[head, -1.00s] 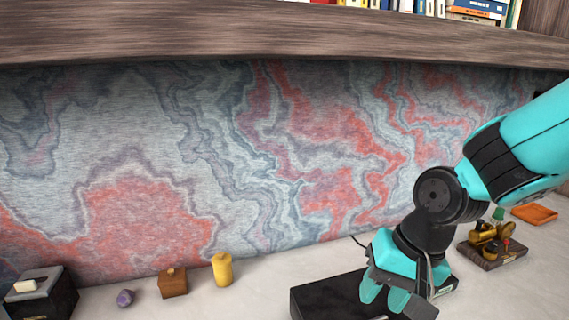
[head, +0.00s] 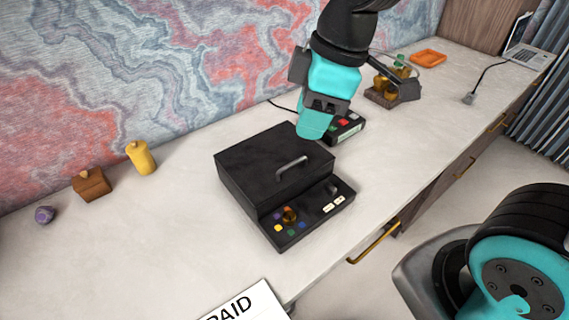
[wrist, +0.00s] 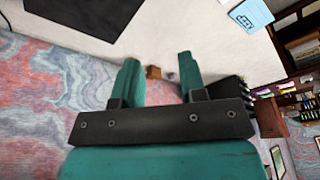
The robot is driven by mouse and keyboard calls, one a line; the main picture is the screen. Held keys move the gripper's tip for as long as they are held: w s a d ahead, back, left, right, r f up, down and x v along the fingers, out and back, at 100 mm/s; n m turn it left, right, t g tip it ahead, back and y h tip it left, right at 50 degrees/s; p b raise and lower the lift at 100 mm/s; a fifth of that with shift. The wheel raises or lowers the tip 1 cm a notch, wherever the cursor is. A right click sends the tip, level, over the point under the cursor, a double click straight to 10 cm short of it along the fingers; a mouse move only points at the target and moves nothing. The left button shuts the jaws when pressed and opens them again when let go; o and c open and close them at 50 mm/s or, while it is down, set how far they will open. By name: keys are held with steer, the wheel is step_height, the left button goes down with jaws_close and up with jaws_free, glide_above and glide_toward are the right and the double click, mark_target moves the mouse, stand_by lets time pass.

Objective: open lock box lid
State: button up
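The lock box (head: 258,170) is a black box on the pale desk, in the middle of the head view. Its lid is down, with a grey bar handle (head: 291,167) on top. A lower front panel carries coloured buttons, an amber knob (head: 289,214) and pale switches. My gripper (head: 315,130) is above and behind the box's right rear corner, apart from the handle. In the wrist view the two teal fingers (wrist: 159,75) are spread with nothing held between them. A black flat shape at the upper left there may be the box.
A black device with coloured keys (head: 346,126) is behind the box. Brass machinery (head: 390,90) and an orange tray (head: 428,58) stand farther right. A yellow canister (head: 141,158), wooden block (head: 91,184) and purple item (head: 44,214) are left.

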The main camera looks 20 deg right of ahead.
mark_target(287, 166)
steer(key=w+d+f+n+h+b, duration=0.2)
steer(key=w+d+f+n+b, duration=0.1)
steer(key=w+f+n, duration=0.65)
steer(key=shift+m+t, duration=0.5)
steer(key=shift+m, duration=0.15)
steer(key=x, duration=0.5)
steer(key=w+x, duration=0.1)
steer(key=x, duration=0.9)
steer(key=shift+w, duration=0.35)
steer(key=shift+c, duration=0.2)
jaws_close()
